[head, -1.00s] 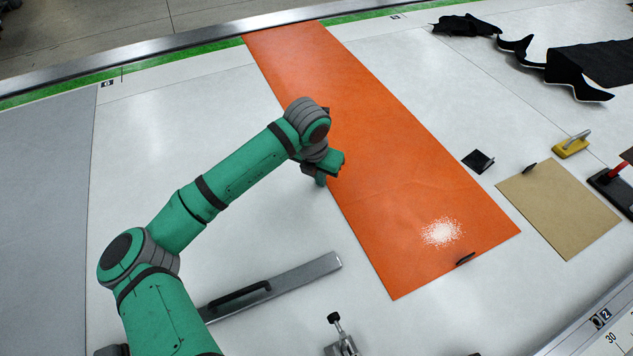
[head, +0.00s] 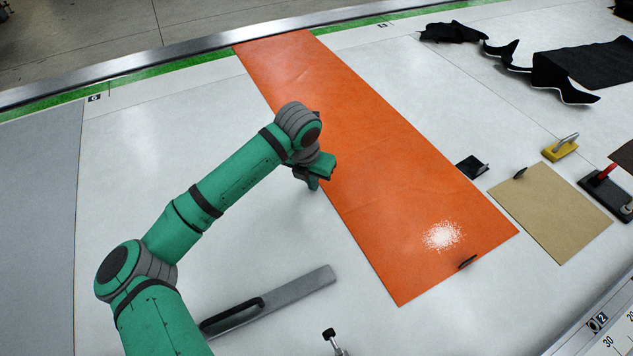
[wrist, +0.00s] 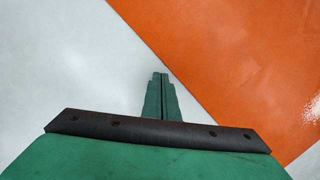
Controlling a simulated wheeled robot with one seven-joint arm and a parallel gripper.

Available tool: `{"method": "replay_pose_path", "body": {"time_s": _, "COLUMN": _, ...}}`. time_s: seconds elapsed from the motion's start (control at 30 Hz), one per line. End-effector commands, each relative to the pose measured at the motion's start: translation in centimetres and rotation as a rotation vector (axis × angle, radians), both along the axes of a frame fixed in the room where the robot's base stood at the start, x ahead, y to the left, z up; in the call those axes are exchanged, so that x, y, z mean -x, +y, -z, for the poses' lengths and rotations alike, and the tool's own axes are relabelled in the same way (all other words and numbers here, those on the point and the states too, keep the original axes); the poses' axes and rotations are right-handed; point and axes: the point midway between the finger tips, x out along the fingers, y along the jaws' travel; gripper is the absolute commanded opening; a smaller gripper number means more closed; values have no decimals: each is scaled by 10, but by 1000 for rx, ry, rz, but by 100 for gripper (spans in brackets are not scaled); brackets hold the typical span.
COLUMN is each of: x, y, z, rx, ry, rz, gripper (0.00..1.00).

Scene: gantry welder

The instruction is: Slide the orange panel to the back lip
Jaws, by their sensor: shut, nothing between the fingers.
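The long orange panel (head: 375,150) lies flat on the white table, its far end at the metal lip (head: 200,62) along the back edge. A black tab (head: 467,262) and a patch of white specks (head: 441,236) are at its near end. My gripper (head: 313,186) is shut and empty, beside the panel's left edge. In the wrist view my gripper (wrist: 161,78) points down over white table just left of the orange panel (wrist: 235,50). I cannot tell whether the fingertips touch the table or the panel's edge; the arm partly hides that edge.
A grey metal bar with a black handle (head: 305,290) and a clamp (head: 333,342) lie near my arm. Right of the panel are a black bracket (head: 472,167), a tan sheet (head: 555,215), a yellow-handled tool (head: 560,148) and black cloth (head: 590,62).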

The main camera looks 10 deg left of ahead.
Motion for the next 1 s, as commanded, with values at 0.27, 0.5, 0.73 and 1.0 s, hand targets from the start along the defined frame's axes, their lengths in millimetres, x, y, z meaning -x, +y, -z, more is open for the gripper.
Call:
{"method": "replay_pose_path", "body": {"time_s": 0.27, "x": 7, "y": -5, "z": -45, "rx": -1, "ry": -2, "rz": 15, "gripper": 0}}
{"method": "replay_pose_path", "body": {"time_s": 0.5, "x": 16, "y": 4, "z": -84, "rx": -1, "ry": -1, "rz": 4, "gripper": 0}}
{"method": "replay_pose_path", "body": {"time_s": 0.73, "x": 20, "y": 7, "z": -99, "rx": 0, "ry": 0, "rz": 1, "gripper": 0}}
{"method": "replay_pose_path", "body": {"time_s": 1.0, "x": 20, "y": 5, "z": -100, "rx": 0, "ry": 0, "rz": 3, "gripper": 0}}
